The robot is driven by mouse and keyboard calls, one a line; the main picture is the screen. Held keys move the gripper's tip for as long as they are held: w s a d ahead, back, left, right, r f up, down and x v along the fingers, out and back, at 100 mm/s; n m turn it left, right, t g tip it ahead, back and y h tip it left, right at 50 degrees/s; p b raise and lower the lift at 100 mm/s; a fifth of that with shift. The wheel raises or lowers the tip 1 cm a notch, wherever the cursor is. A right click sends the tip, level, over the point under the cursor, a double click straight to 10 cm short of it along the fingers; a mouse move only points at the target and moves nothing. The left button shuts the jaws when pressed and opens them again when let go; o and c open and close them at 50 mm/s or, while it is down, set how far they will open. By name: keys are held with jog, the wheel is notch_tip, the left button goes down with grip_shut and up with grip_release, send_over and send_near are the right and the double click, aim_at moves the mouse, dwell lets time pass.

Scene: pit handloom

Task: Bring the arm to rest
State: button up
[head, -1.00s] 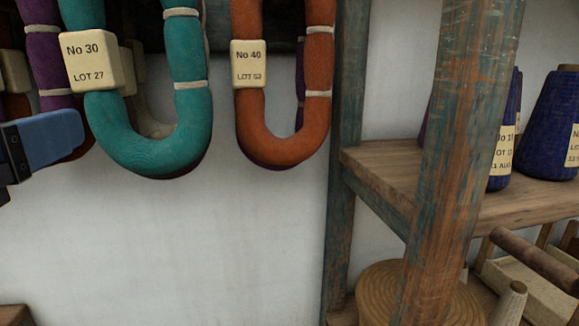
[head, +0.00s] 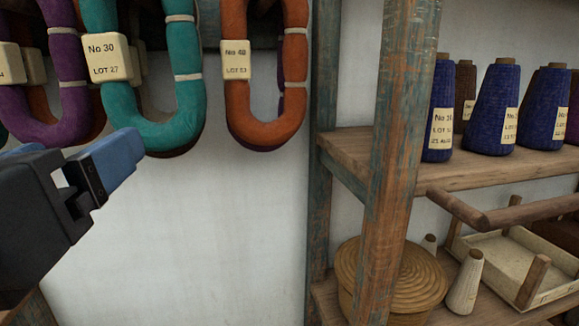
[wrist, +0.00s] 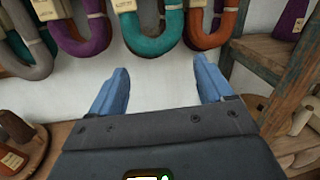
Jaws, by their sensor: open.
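My gripper (head: 75,165) is at the left of the head view, with blue fingers on a dark body. It is in front of the white wall, just below the hanging yarn hanks. In the wrist view my gripper (wrist: 163,88) shows its two blue fingers wide apart with nothing between them. A teal hank (head: 183,100) with a tag No 30, LOT 27 hangs just above and beyond the fingers. An orange hank (head: 265,125) with a tag No 40 hangs to its right. In the head view, one finger is mostly hidden behind the gripper's body.
A worn wooden post (head: 400,130) and a shelf (head: 350,143) with several blue yarn cones (head: 497,110) stand at the right. Below are a round woven basket (head: 420,275) and a wooden tray (head: 495,255). The white wall (head: 215,235) below the hanks is clear.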

jog(key=s+d+f+n+t+h, duration=0.1)
jog(key=d+f+n+t+h, duration=0.3)
jog(key=d, duration=0.6)
jog(key=s+d+f+n+h, duration=0.1)
jog(key=d+f+n+h, duration=0.3)
jog(key=d, duration=0.6)
jog(key=s+d+f+n+t, duration=0.1)
jog(key=d+f+n, duration=0.1)
jog(key=d+f, duration=0.6)
jog(key=s+d+f+n+g+y, duration=0.3)
jog(key=s+f+n, duration=0.5)
jog(key=s+n, duration=0.3)
jog(key=s+d+f+n+g+y, duration=0.3)
jog(key=s+d+f+n+g, duration=0.2)
jog(key=s+n, duration=0.7)
notch_tip(320, 180, down, 3)
jog(key=shift+s+d+f+n+g, duration=0.2)
jog(key=shift+s+d+n+g, duration=0.15)
jog(key=shift+d, duration=0.85)
